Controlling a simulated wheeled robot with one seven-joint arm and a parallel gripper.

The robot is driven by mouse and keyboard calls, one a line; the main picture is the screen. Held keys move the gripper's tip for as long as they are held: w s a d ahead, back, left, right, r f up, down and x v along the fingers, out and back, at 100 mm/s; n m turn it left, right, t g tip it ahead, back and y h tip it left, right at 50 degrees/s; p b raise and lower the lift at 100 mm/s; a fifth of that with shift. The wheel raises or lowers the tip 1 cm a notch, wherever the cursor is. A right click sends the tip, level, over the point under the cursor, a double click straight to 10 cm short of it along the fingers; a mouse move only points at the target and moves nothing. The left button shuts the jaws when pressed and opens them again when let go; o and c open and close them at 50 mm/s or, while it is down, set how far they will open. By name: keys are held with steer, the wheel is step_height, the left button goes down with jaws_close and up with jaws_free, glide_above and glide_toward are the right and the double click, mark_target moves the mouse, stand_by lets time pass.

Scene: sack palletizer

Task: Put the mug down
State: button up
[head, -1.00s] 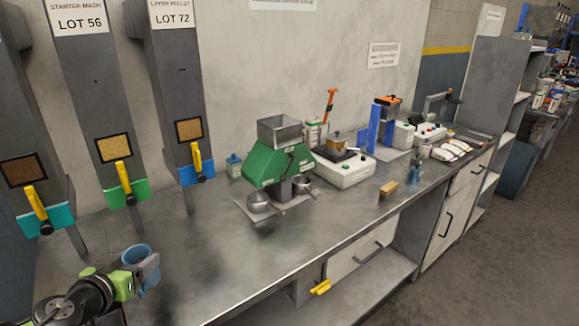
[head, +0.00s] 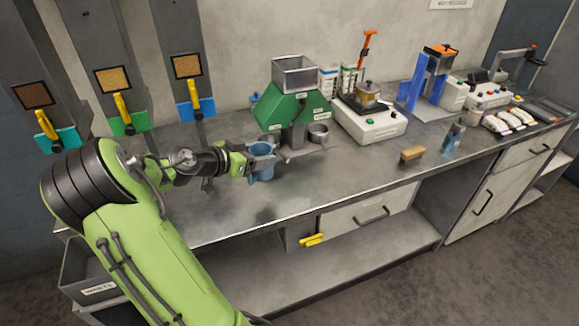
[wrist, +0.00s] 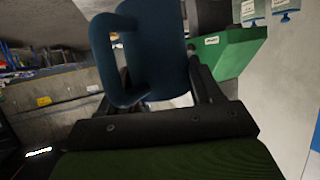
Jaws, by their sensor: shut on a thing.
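The blue mug (head: 262,172) is held at the end of my arm, over the left half of the grey workbench (head: 330,195) and just in front of the green machine. My gripper (head: 258,161) is shut on it. In the wrist view the dark blue mug (wrist: 160,45) sits between the two fingers (wrist: 168,85), its handle toward the left. The mug looks upright in the head view. I cannot tell whether its base touches the bench.
Bench between mug and block is clear.

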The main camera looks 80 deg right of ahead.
step_height(320, 180, down, 8)
steer(key=shift+f+b, duration=0.25)
steer(key=shift+b, duration=0.55)
steer(key=shift+f+b, duration=0.25)
steer(key=shift+b, duration=0.05)
steer(key=o, duration=1.1)
steer(key=shift+r, duration=0.1)
steer(key=shift+r+p, duration=0.2)
steer(key=shift+p, duration=0.1)
steer(key=p+v, duration=0.1)
steer(key=v, duration=1.1)
